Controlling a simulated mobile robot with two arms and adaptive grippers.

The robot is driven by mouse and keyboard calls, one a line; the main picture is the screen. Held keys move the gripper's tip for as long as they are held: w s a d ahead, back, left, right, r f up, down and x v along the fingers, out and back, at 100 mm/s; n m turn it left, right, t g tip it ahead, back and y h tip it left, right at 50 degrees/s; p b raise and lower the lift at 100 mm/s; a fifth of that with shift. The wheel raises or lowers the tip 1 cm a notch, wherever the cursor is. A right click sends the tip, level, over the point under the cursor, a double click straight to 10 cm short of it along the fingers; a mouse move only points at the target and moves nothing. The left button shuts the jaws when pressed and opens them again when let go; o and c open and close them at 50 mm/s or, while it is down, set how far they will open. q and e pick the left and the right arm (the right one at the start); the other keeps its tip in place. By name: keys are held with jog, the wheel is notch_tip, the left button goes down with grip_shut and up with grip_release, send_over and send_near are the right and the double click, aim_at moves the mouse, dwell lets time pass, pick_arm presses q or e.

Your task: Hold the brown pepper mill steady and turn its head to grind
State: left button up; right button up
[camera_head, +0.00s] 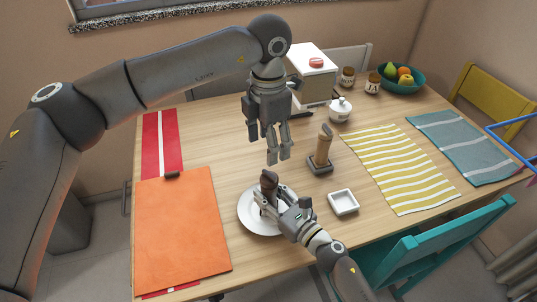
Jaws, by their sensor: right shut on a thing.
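The dark brown pepper mill (268,181) stands about upright on the white plate (245,214) near the table's front middle. My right gripper (266,200) comes in from the lower right and is shut on the mill's body. The mill's head shows above the fingers, while its lower part is mostly hidden by them. My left gripper (278,160) hangs fingers down, above and slightly right of the mill's head, apart from it. A gap shows between its fingertips, and nothing is held in it.
A tan wooden piece in a dark stand (323,151) and a small white dish (343,202) are right of the plate. An orange mat (182,232) lies left. A white lidded pot (340,109), jars and a fruit bowl (401,86) stand at the back. Striped cloths lie right.

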pick_arm(q)
jog(key=shift+r, duration=0.4)
pick_arm(e)
jog(key=o, duration=1.2)
jog(key=shift+o, duration=0.2)
jog(key=shift+s, duration=0.1)
